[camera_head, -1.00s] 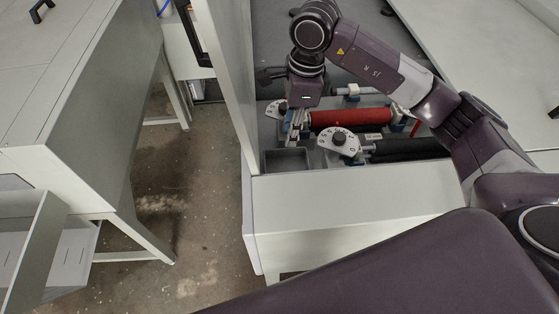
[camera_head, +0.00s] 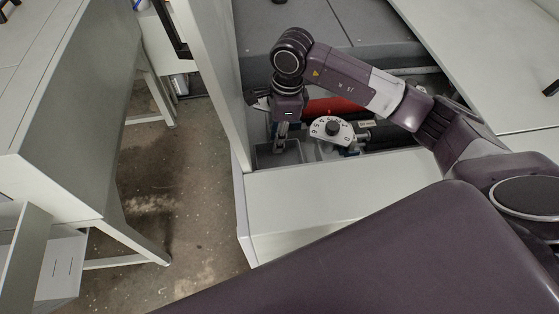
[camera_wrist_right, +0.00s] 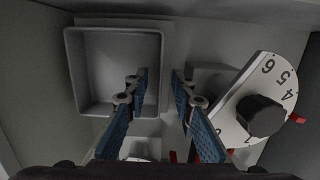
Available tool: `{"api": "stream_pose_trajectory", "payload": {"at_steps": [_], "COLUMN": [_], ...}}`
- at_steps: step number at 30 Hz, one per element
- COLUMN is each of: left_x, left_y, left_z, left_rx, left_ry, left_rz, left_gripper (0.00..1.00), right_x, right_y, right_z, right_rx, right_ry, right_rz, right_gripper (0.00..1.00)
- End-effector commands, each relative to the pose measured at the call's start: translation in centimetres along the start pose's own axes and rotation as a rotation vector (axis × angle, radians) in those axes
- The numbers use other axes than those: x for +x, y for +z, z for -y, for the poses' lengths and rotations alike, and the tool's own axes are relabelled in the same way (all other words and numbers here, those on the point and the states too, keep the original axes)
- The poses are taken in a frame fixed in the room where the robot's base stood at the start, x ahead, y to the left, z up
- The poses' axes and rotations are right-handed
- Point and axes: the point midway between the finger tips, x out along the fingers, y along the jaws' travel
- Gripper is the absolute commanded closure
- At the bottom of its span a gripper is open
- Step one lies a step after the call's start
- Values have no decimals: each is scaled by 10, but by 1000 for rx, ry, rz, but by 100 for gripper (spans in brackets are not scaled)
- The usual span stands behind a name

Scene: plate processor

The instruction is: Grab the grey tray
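The grey tray (camera_head: 267,158) is a small open box in the machine's recess, at its near left corner. In the right wrist view the empty tray (camera_wrist_right: 100,62) fills the upper left. My right gripper (camera_head: 281,145) points down at the tray. In the wrist view its two blue-padded fingers (camera_wrist_right: 160,76) are apart, the left one over the tray's inside and the right one just beyond its right wall. The wall shows between them, and contact cannot be told. My left gripper is not in view.
A white numbered dial with a black knob (camera_head: 333,128) stands close to the right of the tray; it also shows in the wrist view (camera_wrist_right: 261,115). A red roller (camera_head: 330,106) lies behind. A tall pale panel (camera_head: 211,70) borders the recess on the left.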

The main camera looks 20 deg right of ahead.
Motion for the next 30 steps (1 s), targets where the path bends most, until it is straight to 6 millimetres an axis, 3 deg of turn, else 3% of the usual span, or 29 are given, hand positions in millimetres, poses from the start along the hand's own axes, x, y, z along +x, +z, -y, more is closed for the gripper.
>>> {"api": "stream_pose_trajectory", "payload": {"at_steps": [5, 12, 18, 30], "left_x": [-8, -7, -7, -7], "left_y": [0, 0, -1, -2], "left_z": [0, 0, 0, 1], "left_rx": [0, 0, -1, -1], "left_ry": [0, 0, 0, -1], "left_rz": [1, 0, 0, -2], "left_gripper": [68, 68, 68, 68], "right_x": [18, 20, 20, 19], "right_y": [0, 1, 0, 1], "right_z": [0, 0, 0, 0], "right_rx": [0, 0, 0, 0], "right_ry": [1, -1, -1, -2], "right_rz": [0, 1, 0, 1], "right_gripper": [77, 77, 99, 100]}}
